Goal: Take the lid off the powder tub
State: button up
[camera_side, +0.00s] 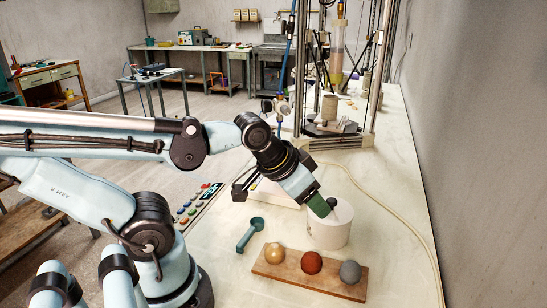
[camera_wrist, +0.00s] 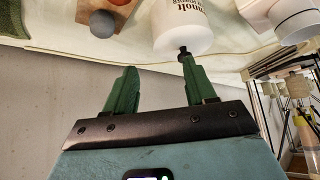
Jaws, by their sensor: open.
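The powder tub (camera_side: 328,232) is a white cylinder standing upright on the pale bench, right of centre in the side view. Its white lid (camera_side: 343,211) is on top, with a dark knob (camera_side: 332,202). In the wrist view the tub (camera_wrist: 182,22) shows printed letters, and the knob (camera_wrist: 183,50) points toward my gripper. My gripper (camera_side: 320,205) is tilted down at the lid from the upper left. In the wrist view my green fingers (camera_wrist: 157,63) are apart with nothing held. The knob is at the right fingertip; I cannot tell if they touch.
A wooden board (camera_side: 285,278) with yellow, red (camera_side: 312,262) and grey (camera_side: 350,272) balls lies in front of the tub. A teal scoop (camera_side: 250,235) lies to its left. A cable (camera_side: 395,225) runs along the right. A tall frame (camera_side: 340,140) stands behind.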

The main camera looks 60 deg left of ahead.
jog(key=w+a+r+n+g, duration=0.3)
jog(key=w+r+n+g, duration=0.15)
jog(key=w+r, duration=0.25)
jog(key=g, duration=0.2)
send_over(332, 200)
jog(key=shift+t+y, duration=0.25)
jog(key=shift+y, duration=0.05)
notch_tip(332, 200, down, 6)
jog(key=shift+s+r, duration=0.1)
jog(key=shift+f, duration=3)
jog(key=shift+c, duration=0.5)
grip_shut()
